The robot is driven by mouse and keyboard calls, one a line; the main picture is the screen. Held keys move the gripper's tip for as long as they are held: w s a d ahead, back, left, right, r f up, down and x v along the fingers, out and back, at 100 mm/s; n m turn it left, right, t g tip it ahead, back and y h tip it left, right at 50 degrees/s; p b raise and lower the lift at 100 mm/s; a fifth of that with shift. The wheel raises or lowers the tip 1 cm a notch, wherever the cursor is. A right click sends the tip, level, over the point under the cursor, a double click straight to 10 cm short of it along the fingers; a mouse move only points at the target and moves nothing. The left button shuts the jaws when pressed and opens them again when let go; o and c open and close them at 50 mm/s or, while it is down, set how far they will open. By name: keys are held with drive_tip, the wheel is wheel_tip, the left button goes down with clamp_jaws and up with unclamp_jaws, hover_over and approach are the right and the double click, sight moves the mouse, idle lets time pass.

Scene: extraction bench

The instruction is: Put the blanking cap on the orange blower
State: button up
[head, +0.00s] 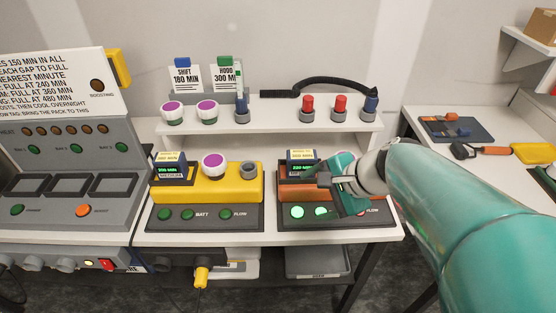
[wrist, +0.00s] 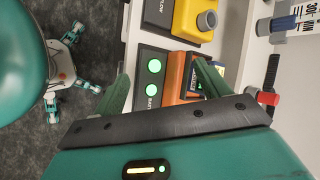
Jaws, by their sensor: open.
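The orange blower (head: 291,190) sits on a dark base at the right of the bench, partly hidden by my gripper (head: 338,187). In the wrist view the orange blower (wrist: 174,90) shows between and beyond my fingers. My gripper (wrist: 160,75) is open, with nothing visible between its fingers. Two red-topped pieces (head: 308,108) (head: 340,108) stand in grey collars on the shelf behind; one red-topped piece (wrist: 267,97) shows at right in the wrist view. Blue-topped pieces (head: 371,104) (head: 242,107) also stand there. I cannot tell for sure which piece is the blanking cap.
A yellow blower (head: 225,187) with a purple-topped cartridge (head: 213,165) and a grey fitting (head: 248,170) stands left of the orange one. Purple-topped cartridges (head: 172,112) and a black hose (head: 325,84) are on the shelf (head: 270,124). A side table (head: 490,180) stands right.

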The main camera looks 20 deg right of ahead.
drive_tip(key=s+a+r+n+h, duration=0.4)
drive_tip(key=s+a+n, duration=0.1)
drive_tip(key=n, duration=1)
drive_tip(key=shift+s+a+r+n+g+h, duration=0.15)
drive_tip(key=shift+a+n+g+h, duration=0.15)
drive_tip(key=shift+a, duration=0.3)
